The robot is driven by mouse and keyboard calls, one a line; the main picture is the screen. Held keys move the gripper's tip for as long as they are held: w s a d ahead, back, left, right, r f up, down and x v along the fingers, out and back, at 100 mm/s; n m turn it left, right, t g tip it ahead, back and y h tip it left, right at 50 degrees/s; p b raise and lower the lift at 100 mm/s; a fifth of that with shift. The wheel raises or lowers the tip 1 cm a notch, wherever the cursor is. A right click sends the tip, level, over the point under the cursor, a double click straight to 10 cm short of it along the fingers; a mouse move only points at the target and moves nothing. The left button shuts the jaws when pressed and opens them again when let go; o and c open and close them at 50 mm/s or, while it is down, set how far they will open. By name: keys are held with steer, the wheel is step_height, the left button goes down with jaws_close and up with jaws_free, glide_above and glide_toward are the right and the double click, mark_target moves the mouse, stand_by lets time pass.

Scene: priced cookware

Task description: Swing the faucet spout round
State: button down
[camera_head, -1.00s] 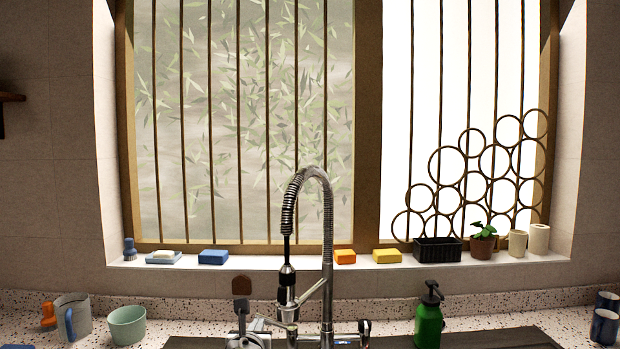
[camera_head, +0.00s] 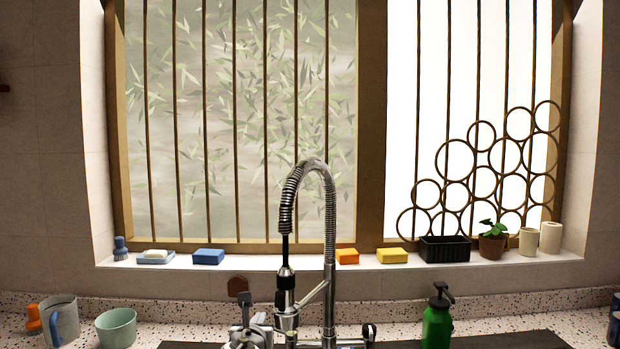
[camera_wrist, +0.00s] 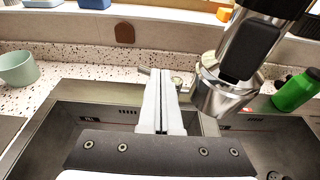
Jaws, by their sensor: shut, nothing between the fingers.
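The faucet has a tall chrome column (camera_head: 329,240) and a coiled, arched hose (camera_head: 291,205). Its spout head (camera_head: 286,298) hangs on the left of the column, joined by a slanted bracket arm. In the wrist view the spout head (camera_wrist: 225,85) is large, chrome with a dark panel, right of my fingers. My gripper (camera_wrist: 160,75) is shut and empty, its pale fingers side by side over the sink. A narrow gap shows between fingers and spout head; contact cannot be told. In the head view my gripper (camera_head: 245,312) shows low, left of the spout head.
A green soap bottle (camera_head: 437,322) stands right of the faucet. The sink (camera_wrist: 80,105) lies below.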

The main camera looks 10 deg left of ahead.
mark_target(275, 319)
steer(key=shift+w, duration=0.2)
steer(key=shift+w+d+f+b, duration=0.15)
steer(key=shift+d+b, duration=0.2)
steer(key=shift+d, duration=0.5)
steer(key=shift+w+d+r+b, duration=0.1)
steer(key=shift+d+b, duration=0.25)
steer(key=shift+d, duration=0.5)
steer(key=d+b, duration=0.2)
steer(key=d, duration=0.4)
steer(key=shift+s+d, duration=0.15)
steer(key=shift+s, duration=0.3)
steer(key=w+d+b, duration=0.1)
steer(key=d, duration=0.5)
steer(key=shift+w+d+b, duration=0.15)
steer(key=shift+d+b, duration=0.05)
steer(key=shift+b, duration=0.2)
